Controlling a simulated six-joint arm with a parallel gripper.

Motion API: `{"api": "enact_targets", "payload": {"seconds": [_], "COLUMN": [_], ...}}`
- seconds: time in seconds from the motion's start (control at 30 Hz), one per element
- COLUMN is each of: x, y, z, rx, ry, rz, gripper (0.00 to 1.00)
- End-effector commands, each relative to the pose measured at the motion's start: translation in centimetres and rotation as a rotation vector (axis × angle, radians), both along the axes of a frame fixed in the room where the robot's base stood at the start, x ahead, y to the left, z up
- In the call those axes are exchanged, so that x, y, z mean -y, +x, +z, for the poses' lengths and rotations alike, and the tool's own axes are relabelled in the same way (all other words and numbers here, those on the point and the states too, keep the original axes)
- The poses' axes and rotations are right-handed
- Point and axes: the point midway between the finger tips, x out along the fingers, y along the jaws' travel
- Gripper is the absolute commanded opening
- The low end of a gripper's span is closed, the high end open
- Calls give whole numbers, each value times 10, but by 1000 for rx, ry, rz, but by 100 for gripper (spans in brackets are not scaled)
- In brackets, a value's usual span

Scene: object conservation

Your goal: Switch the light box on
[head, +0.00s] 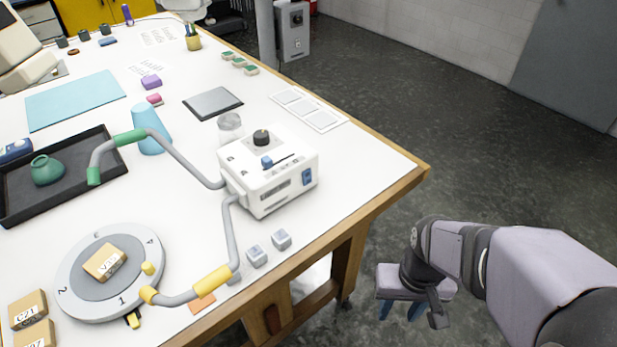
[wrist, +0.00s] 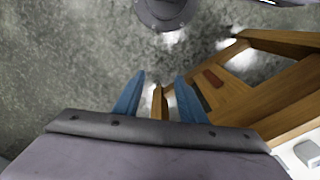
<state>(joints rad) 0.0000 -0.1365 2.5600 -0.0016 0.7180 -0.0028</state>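The white light box (head: 262,190) stands near the table's right edge in the head view. My gripper (head: 402,312) hangs over the floor, right of the table and apart from the box. Its blue fingers (wrist: 158,98) are spread and empty in the wrist view.
The table's wooden edge (head: 392,192) lies between my gripper and the box. Two small grey blocks (head: 268,248) sit in front of the box. A round turntable (head: 75,290) with a tan block, a black tray (head: 65,205) and a blue cone (head: 152,135) stand to the left.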

Motion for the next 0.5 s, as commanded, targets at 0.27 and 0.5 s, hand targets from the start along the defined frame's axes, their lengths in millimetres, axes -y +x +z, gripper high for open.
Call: {"api": "enact_targets", "payload": {"seconds": [0.27,0.5], "x": [10,37], "y": [13,58], "z": [-3,-12], "rx": [41,178], "ry": [-26,-115], "rz": [70,340], "gripper": [0,0]}}
